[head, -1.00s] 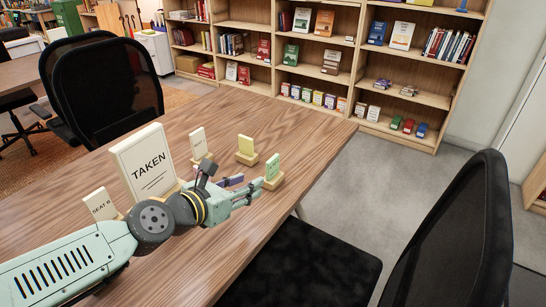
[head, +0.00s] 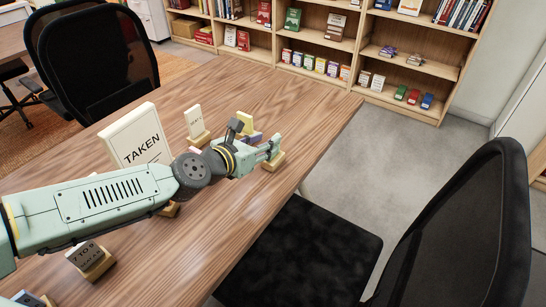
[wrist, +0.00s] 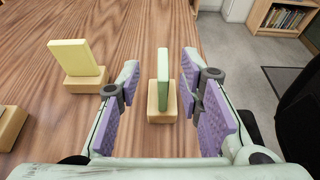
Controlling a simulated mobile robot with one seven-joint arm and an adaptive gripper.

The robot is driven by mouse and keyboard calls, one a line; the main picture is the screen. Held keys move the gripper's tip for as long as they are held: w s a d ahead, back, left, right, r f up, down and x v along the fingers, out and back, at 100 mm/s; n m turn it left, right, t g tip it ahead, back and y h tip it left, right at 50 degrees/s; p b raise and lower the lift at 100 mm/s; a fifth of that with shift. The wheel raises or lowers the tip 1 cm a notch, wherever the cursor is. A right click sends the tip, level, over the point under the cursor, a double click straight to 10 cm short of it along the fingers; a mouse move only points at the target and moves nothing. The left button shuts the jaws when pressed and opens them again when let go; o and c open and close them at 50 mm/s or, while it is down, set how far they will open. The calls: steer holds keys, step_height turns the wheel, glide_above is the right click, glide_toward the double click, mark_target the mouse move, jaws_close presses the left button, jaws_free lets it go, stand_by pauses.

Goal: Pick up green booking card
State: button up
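The green booking card (wrist: 163,78) stands upright in a small wooden holder (wrist: 162,104) on the table. In the wrist view it sits between the two purple-padded fingers of my gripper, with a gap on each side. My gripper (head: 268,149) is open in the head view, at the holder near the table's right edge. There the fingers hide much of the card, and the holder (head: 273,163) shows below them.
A yellow card (wrist: 74,57) in its own holder stands to the left. A TAKEN sign (head: 137,138) and a pale card (head: 194,121) stand on the table (head: 300,100). A black chair (head: 455,235) is at the right.

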steer(key=p+x, duration=0.1)
steer(key=x, duration=0.3)
steer(key=shift+d+f, duration=0.1)
steer(key=shift+d, duration=0.05)
steer(key=shift+c, duration=0.5)
jaws_close()
